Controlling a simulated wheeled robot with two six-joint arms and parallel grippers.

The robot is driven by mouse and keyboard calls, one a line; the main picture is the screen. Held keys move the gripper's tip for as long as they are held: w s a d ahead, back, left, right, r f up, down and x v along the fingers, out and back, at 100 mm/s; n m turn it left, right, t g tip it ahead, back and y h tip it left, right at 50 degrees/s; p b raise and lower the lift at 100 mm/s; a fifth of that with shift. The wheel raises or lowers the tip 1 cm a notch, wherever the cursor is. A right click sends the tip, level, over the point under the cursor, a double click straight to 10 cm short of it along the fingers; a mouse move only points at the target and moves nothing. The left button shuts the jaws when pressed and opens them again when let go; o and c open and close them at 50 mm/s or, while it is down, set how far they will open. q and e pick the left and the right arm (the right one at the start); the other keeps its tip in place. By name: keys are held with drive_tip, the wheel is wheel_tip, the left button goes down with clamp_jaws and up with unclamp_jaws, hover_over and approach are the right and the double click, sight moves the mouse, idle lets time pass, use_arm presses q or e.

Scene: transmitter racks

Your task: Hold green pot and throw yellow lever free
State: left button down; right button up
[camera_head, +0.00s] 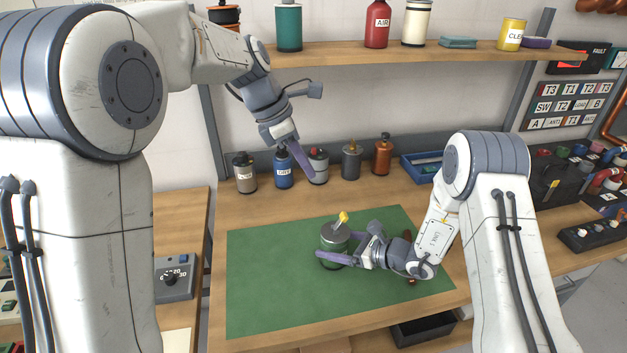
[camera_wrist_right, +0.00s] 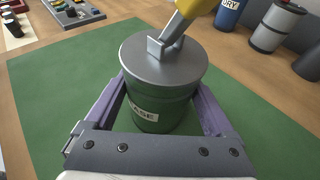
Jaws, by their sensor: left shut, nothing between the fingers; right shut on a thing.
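The green pot (camera_head: 335,240) stands upright on the green mat (camera_head: 270,290), with a grey lid and a white label. It also shows in the right wrist view (camera_wrist_right: 160,105), where the label ends in "ASE". The yellow lever (camera_head: 343,217) rises tilted from a grey bracket on the lid, and its lower part shows in the right wrist view (camera_wrist_right: 184,18). My right gripper (camera_head: 340,248) is shut around the pot's body, one purple finger on each side. My left gripper (camera_head: 308,172) is shut and empty, pointing down above the bench's back row, behind the pot.
Several cans and bottles, including a blue one (camera_head: 283,170) and an orange-brown one (camera_head: 382,156), stand along the back close to my left gripper. A shelf (camera_head: 400,52) with containers runs above. A blue tray (camera_head: 420,165) lies at the back right. The mat's left side is clear.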

use_arm(q)
drive_tip(key=shift+a+r, duration=0.1)
drive_tip(key=shift+r, duration=0.25)
